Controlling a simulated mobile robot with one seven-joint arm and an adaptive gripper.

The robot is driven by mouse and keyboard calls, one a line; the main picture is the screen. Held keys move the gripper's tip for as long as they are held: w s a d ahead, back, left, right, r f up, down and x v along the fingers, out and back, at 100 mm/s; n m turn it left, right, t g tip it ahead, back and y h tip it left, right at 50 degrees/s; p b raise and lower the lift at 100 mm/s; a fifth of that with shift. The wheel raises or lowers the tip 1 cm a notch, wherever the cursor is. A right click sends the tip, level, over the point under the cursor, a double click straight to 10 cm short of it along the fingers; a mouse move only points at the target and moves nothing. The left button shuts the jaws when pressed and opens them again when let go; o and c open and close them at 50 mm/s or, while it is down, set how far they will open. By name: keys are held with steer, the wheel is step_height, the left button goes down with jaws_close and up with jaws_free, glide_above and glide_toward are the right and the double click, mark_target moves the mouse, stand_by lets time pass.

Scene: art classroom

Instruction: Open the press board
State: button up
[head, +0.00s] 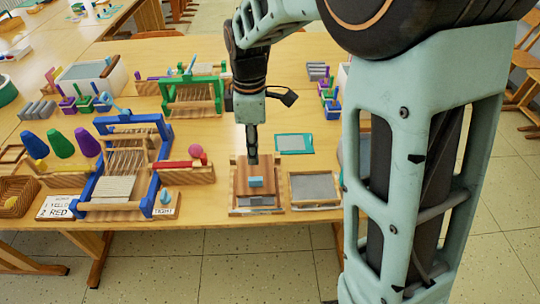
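The press board (242,179) appears to be the brown wooden board near the front edge of the table, with a small blue block-like handle (256,182) on its top. It lies over a wooden base with a greyish layer (256,201) showing at its front. My gripper (252,158) points straight down just behind the blue handle, over the back part of the board. Its dark tip looks narrow from here. I cannot tell whether it touches the board or whether its fingers are apart.
A wood-framed grey screen (314,187) lies right of the board, and a teal-edged tablet (294,143) behind it. A blue loom (162,150) stands to the left, a green loom (218,95) behind. Small colored holders (330,100) stand at the back right. The table's front edge is close.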

mark_target(255, 178)
step_height(255, 178, down, 11)
steer(key=shift+s+f+b, duration=0.1)
steer(key=shift+b, duration=0.6)
steer(key=shift+c, duration=0.6)
jaws_close()
